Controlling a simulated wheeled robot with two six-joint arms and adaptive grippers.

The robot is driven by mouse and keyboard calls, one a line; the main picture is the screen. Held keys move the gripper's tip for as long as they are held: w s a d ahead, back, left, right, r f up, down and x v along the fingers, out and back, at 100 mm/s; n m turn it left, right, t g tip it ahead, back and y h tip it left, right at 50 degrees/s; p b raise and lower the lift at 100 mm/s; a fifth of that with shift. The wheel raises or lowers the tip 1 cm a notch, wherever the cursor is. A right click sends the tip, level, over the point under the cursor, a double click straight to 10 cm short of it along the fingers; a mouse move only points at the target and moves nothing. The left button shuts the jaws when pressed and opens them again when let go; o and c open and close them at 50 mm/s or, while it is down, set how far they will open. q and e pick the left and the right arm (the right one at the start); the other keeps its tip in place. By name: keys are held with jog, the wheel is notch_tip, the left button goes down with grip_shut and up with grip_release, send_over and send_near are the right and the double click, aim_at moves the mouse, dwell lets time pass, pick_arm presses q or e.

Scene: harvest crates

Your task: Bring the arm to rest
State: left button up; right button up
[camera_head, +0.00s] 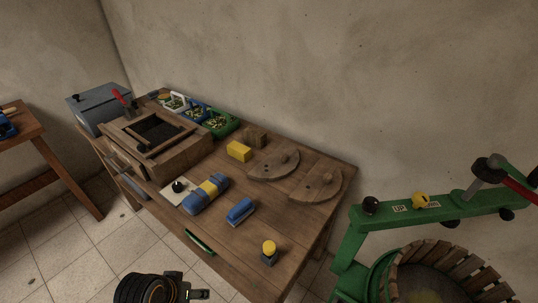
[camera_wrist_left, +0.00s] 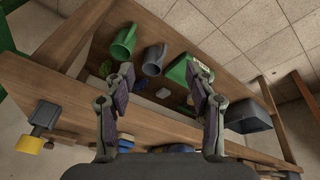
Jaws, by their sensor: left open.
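My left gripper shows in the left wrist view (camera_wrist_left: 163,88) with its two fingers wide apart and nothing between them. Behind the fingers are the wooden bench edge and a lower wooden board with a green mug (camera_wrist_left: 123,42), a grey mug (camera_wrist_left: 153,59) and a green container (camera_wrist_left: 178,70). The fingers look apart from these things, though the exact distance is hard to judge. In the head view a dark, ringed part of my arm shows at the bottom edge, in front of the bench; the fingertips are not clear there. My right gripper is in neither view.
The workbench (camera_head: 262,213) holds a blue roll (camera_head: 206,194), a blue brush (camera_head: 240,211), a yellow-topped piece (camera_head: 269,251), a yellow block (camera_head: 239,151) and round wooden boards (camera_head: 273,164). A green machine (camera_head: 440,213) with a slatted tub stands right.

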pick_arm(q)
jog(key=a+r+m+y, duration=0.1)
jog(key=a+r+y, duration=0.1)
jog(key=a, duration=0.2)
notch_tip(320, 180, down, 27)
jog(key=s+a+g, duration=0.1)
jog(key=s+a, duration=0.2)
jog(key=s+f+g, duration=0.1)
jog(key=s+f, duration=1.4)
jog(key=s, duration=0.3)
jog(key=shift+a+f, duration=0.35)
jog(key=shift+f, duration=0.05)
jog(key=shift+s, duration=0.1)
